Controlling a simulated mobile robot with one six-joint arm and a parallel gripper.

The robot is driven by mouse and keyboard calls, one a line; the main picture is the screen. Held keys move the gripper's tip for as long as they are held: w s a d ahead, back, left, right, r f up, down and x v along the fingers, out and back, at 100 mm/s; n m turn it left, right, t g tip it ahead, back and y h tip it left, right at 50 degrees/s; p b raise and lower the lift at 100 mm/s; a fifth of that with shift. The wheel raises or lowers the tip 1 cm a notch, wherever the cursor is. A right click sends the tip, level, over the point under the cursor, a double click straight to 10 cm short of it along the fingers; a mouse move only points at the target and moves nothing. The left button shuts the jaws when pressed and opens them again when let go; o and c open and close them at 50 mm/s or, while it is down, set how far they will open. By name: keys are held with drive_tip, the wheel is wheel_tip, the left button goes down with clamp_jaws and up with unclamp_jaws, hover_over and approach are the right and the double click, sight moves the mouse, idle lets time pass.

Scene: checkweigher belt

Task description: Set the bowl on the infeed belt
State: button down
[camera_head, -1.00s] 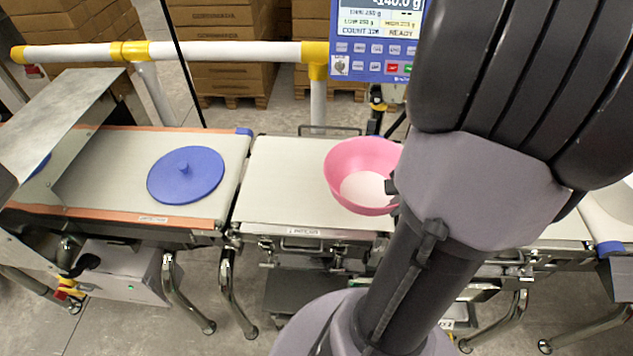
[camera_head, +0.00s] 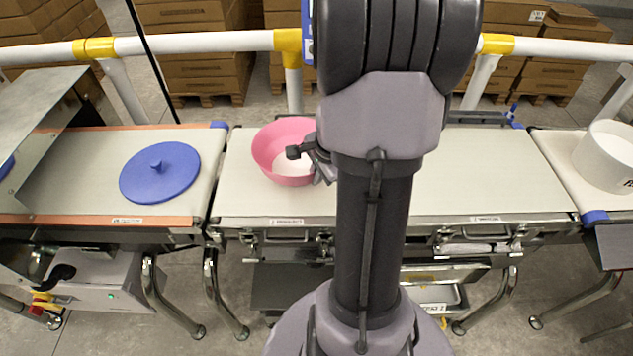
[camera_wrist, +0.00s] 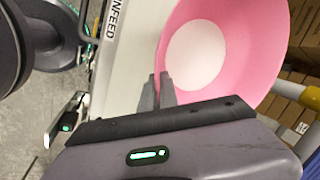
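A pink bowl (camera_head: 267,158) with a pale inner bottom is over the left end of the middle belt (camera_head: 245,202). In the wrist view the bowl (camera_wrist: 245,45) fills the upper right, beside a belt edge (camera_wrist: 128,60) lettered INFEED. My gripper (camera_head: 302,152) is at the bowl's right side. In the wrist view its two fingers (camera_wrist: 158,92) are close together at the bowl's rim, one on the inner side and one on the belt side. They look shut on the bowl wall. I cannot tell whether the bowl's base touches the belt.
A blue round lid (camera_head: 160,172) lies on the orange-edged belt (camera_head: 90,150) to the left. A white round tub (camera_head: 606,157) stands on the right-hand belt. A white and yellow rail (camera_head: 200,42) runs behind. The middle belt is clear right of my arm.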

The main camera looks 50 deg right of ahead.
wheel_tip(320, 180, down, 2)
drive_tip(key=shift+f, duration=0.1)
drive_tip(key=shift+r, duration=0.3)
drive_tip(key=c, duration=2.1)
unclamp_jaws()
drive_tip(key=shift+f, duration=0.25)
drive_tip(key=o, duration=0.5)
drive_tip(key=shift+r, duration=0.1)
